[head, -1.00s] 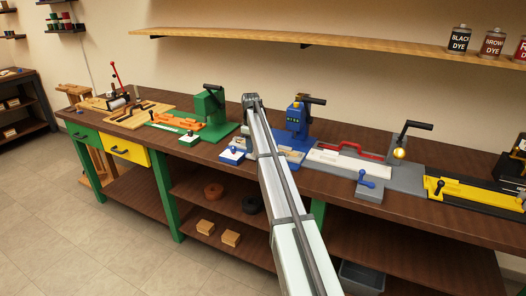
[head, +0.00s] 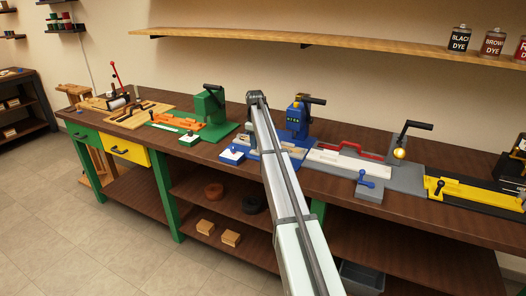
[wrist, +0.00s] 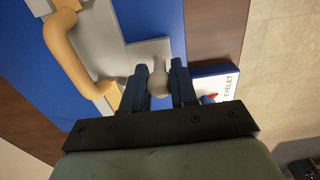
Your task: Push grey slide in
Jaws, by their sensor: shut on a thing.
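In the wrist view a light grey slide (wrist: 147,52) lies on the blue base plate (wrist: 160,18) of the eyelet station. Its rounded grey knob (wrist: 158,82) is between the two dark fingers of my gripper (wrist: 160,88), which is shut on it. In the head view the station's blue press (head: 297,118) stands just right of my arm's far end. My arm covers most of the slide there, so how far in it sits cannot be told.
A tan curved handle (wrist: 75,55) lies beside the slide. A white-topped blue block marked EYELET (wrist: 222,85) is close to the right finger.

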